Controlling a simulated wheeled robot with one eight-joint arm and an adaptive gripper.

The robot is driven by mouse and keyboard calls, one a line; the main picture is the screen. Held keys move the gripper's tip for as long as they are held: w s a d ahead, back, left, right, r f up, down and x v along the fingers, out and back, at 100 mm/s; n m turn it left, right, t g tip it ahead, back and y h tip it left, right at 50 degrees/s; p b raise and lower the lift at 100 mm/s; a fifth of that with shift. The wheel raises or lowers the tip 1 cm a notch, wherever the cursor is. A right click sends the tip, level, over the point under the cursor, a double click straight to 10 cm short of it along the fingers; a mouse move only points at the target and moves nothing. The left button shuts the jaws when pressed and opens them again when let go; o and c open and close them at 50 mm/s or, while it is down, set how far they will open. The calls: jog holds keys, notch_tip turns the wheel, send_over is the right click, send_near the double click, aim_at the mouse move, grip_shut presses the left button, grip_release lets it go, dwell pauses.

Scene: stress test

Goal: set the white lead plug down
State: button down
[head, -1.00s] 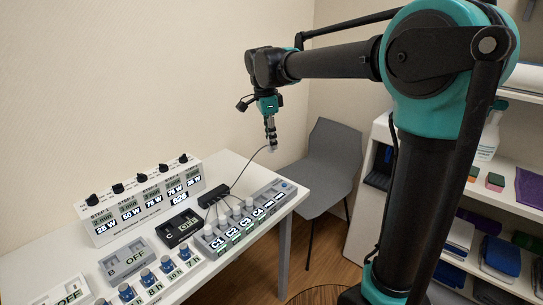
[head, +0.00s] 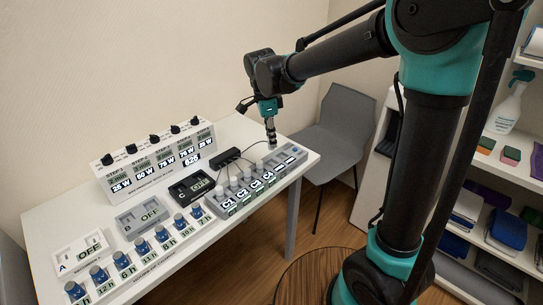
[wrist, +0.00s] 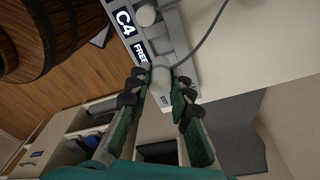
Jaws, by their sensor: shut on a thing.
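My gripper (head: 271,138) points down at the far right end of the grey rack (head: 238,201) with labels C1 to C4. It is shut on the white lead plug, which shows between the fingers in the wrist view (wrist: 160,76). A grey cable runs from the plug to the black block (head: 226,157). In the wrist view the plug is over or just at the rack's end, past the label FREE (wrist: 141,52). I cannot tell whether it touches the rack. Several other white plugs stand in the rack, one beside C4 (wrist: 146,14).
A grey chair (head: 341,130) stands past the table's right edge. White shelves are at the right.

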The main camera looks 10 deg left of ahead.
jog(key=shift+f, duration=3.7)
jog(key=shift+f, duration=0.15)
jog(key=c, duration=1.4)
grip_release()
jog(key=shift+o, duration=0.2)
notch_tip(320, 180, up, 12)
jog(key=a, duration=0.1)
jog(key=s+d+f+n+t, duration=0.1)
jog(key=s+d+f+n, duration=0.3)
jog(key=d, duration=0.5)
jog(key=s+d+f+n+t+y, duration=0.1)
jog(key=s+d+f+n, duration=0.4)
jog(key=d, duration=0.4)
jog(key=s+d+f+n+t, duration=0.1)
jog(key=s+d+f+n, duration=0.4)
jog(key=d, duration=0.5)
notch_tip(320, 180, down, 2)
jog(key=shift+s+f+t, duration=0.1)
jog(key=shift+s+t, duration=0.3)
jog(key=shift+s, duration=0.05)
